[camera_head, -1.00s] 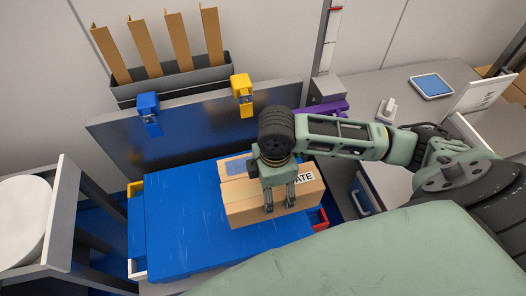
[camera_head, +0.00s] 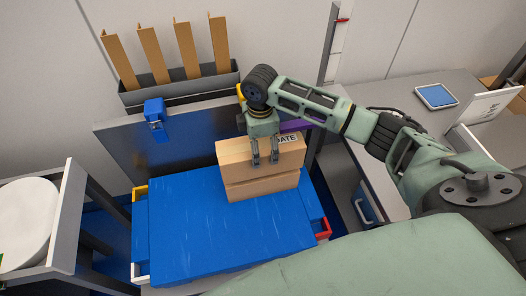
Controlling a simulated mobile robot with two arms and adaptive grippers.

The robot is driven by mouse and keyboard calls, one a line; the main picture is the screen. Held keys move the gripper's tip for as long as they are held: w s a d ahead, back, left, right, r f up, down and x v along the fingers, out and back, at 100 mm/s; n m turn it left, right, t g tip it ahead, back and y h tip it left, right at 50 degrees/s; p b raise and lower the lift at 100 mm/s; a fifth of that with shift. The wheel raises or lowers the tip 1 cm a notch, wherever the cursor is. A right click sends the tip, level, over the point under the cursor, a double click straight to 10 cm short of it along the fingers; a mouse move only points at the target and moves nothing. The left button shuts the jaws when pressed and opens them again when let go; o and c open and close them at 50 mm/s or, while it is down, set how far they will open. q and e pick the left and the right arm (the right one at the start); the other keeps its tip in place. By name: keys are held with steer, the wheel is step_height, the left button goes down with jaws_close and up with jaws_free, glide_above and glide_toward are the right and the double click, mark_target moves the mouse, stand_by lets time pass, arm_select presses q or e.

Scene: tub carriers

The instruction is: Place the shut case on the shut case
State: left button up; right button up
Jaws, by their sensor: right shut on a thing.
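The gripper and wrist hide part of the case's top. Whether the held case touches the blue surface is hard to tell. My left gripper is not in view.
A dark upright panel (camera_head: 180,150) with a blue latch (camera_head: 155,113) stands behind the blue surface. A grey rack (camera_head: 180,92) holds several brown strips. A white round thing (camera_head: 25,222) lies at left. A grey table (camera_head: 400,80) stands at right. The near blue surface is clear.

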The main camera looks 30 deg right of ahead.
steer(key=shift+w+r, duration=0.2)
steer(key=shift+w, duration=0.3)
steer(key=shift+s+f, duration=0.1)
steer(key=shift+f, duration=1.7)
steer(key=shift+f, duration=0.1)
steer(key=o, duration=2.1)
steer(key=shift+s+f, duration=0.1)
steer(key=shift+s, duration=0.05)
step_height(320, 180, up, 12)
steer(key=shift+r, duration=0.15)
